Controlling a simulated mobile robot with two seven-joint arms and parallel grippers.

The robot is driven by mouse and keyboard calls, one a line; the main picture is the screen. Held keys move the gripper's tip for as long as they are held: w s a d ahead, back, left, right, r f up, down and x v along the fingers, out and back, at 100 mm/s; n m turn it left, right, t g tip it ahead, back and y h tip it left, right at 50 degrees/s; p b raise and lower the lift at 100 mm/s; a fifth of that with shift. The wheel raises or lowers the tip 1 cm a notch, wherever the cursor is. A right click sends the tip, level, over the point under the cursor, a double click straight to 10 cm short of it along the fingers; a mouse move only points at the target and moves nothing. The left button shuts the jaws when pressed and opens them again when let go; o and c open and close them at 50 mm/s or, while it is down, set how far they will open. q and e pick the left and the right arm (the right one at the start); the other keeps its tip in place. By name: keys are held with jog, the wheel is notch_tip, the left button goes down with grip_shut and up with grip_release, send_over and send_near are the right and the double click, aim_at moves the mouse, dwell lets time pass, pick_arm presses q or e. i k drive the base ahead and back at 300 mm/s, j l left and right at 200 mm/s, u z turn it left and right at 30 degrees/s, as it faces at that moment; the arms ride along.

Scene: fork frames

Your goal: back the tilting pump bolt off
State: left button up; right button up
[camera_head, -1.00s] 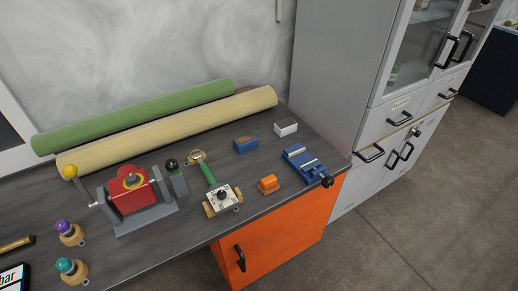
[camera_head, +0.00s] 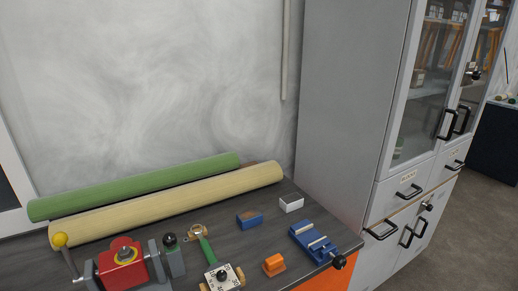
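A red block-shaped body (camera_head: 108,272) sits in a grey cradle at the lower left of the head view; it looks like the tilting pump. A yellow ring with a dark bolt-like centre (camera_head: 125,255) is on its upper face. A lever with a yellow knob (camera_head: 60,240) rises on its left side. A grey post with a dark green-black knob (camera_head: 170,240) stands at its right. The lower part of the pump is cut off by the picture edge. Neither of my grippers is in view.
A green-handled ring tool (camera_head: 205,250) lies beside a white dial block (camera_head: 222,278). An orange block (camera_head: 273,264), a blue block (camera_head: 249,220), a white-topped block (camera_head: 291,204) and a blue vise (camera_head: 316,243) stand rightward. Green (camera_head: 140,188) and cream rolls (camera_head: 170,203) lie behind. A grey cabinet (camera_head: 345,110) is at right.

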aim_at(125, 254)
jog(key=u, duration=1.25)
